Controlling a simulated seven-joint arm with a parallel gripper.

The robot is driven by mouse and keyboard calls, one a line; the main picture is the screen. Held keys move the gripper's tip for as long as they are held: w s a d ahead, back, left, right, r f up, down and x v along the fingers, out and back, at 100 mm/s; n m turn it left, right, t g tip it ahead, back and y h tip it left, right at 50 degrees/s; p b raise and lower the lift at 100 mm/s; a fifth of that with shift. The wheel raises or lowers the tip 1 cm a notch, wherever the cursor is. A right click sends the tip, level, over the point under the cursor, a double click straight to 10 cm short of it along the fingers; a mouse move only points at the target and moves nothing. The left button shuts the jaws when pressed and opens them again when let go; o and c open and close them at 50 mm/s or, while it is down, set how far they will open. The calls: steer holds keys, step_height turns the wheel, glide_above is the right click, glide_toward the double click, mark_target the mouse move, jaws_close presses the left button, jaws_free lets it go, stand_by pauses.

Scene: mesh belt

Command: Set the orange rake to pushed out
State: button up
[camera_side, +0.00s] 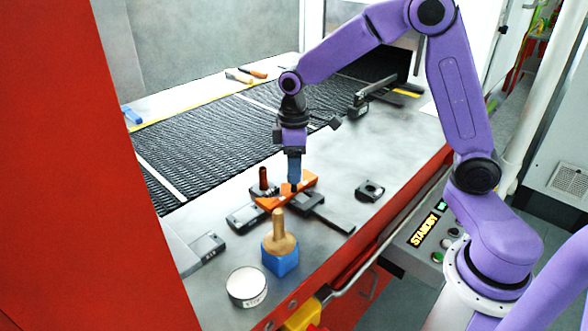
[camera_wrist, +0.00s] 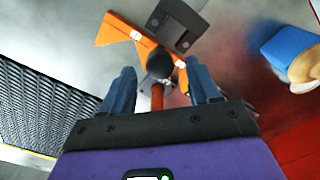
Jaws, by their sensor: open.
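The orange rake (camera_side: 270,201) lies on the grey metal deck beside the belt, over dark slide parts. It also shows beyond my fingers in the wrist view (camera_wrist: 112,30). A reddish-brown upright post (camera_side: 263,178) stands at its left part in the side view. My gripper (camera_side: 294,186) points down just above the right part of the rake. In the wrist view my gripper (camera_wrist: 162,86) has its blue fingers apart, with a dark round knob (camera_wrist: 160,65) and a reddish-brown bar (camera_wrist: 157,98) lying between them in the picture. Whether the fingers touch them cannot be told.
A dark bar (camera_side: 328,217) runs along the deck to the right. A wooden-handled tool with a blue block (camera_side: 281,262) and a round tin (camera_side: 246,286) stand in front. A black bracket (camera_side: 370,191) lies right. The mesh belt (camera_side: 205,140) runs behind.

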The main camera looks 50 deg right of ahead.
steer(key=shift+f, duration=0.85)
jaws_close()
steer(key=w, duration=1.9)
steer(key=shift+w, duration=0.2)
steer(key=shift+r, duration=0.1)
steer(key=shift+w, duration=0.1)
jaws_free()
step_height(320, 180, up, 12)
